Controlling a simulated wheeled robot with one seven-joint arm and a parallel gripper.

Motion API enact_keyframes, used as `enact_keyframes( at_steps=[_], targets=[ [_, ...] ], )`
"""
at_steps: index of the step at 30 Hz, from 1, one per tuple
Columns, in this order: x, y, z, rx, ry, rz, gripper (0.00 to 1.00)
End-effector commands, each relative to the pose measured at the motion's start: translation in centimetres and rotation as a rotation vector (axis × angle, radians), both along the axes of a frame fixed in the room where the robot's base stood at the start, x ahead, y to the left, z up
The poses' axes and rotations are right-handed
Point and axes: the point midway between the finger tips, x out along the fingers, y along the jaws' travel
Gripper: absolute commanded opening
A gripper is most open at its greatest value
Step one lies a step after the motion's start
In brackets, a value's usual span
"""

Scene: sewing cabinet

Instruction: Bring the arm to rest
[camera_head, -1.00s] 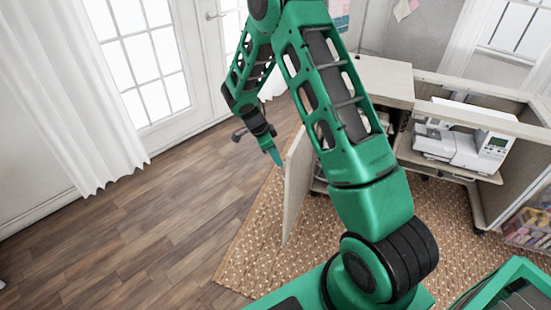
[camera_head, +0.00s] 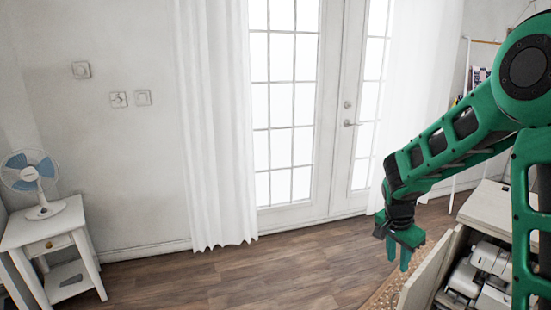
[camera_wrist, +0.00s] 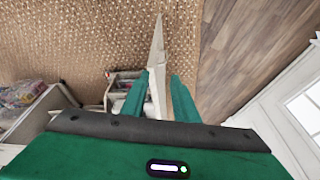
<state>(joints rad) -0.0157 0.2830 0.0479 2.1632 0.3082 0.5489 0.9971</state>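My arm reaches in from the right in the head view. My gripper (camera_head: 398,258) hangs at its end with the fingers pointing down. In the wrist view my gripper (camera_wrist: 158,92) shows two green fingers spread apart with a gap between them. I see nothing held; the pale cabinet door (camera_wrist: 157,50) shows through the gap, seemingly below the fingers. In the head view the open cabinet door (camera_head: 425,280) stands just right of my gripper. The exact distance between them cannot be told.
The sewing cabinet (camera_head: 490,208) with a white sewing machine (camera_head: 490,262) is at the lower right, partly behind my arm. Glazed doors (camera_head: 290,110) and a white curtain (camera_head: 215,130) stand behind. A small table (camera_head: 40,228) with a fan (camera_head: 30,172) is at left. The wooden floor (camera_head: 260,278) between is clear.

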Motion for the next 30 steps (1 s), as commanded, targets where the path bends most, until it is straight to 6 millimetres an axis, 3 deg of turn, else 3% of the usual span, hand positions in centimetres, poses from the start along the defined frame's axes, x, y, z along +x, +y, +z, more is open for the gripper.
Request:
enact_keyframes(
  at_steps=[3, 12, 24, 30],
  targets=[
    [-2.1, 0.7, 3.3, 0.011, -0.013, 0.166, 0.27],
    [-8.5, 3.0, 9.3, 0.003, -0.046, 0.612, 0.27],
    [-16.4, 6.0, 13.1, -0.076, -0.112, 1.121, 0.27],
    [-23.5, -1.5, 11.8, 0.035, 0.053, 0.849, 0.27]
  ],
)
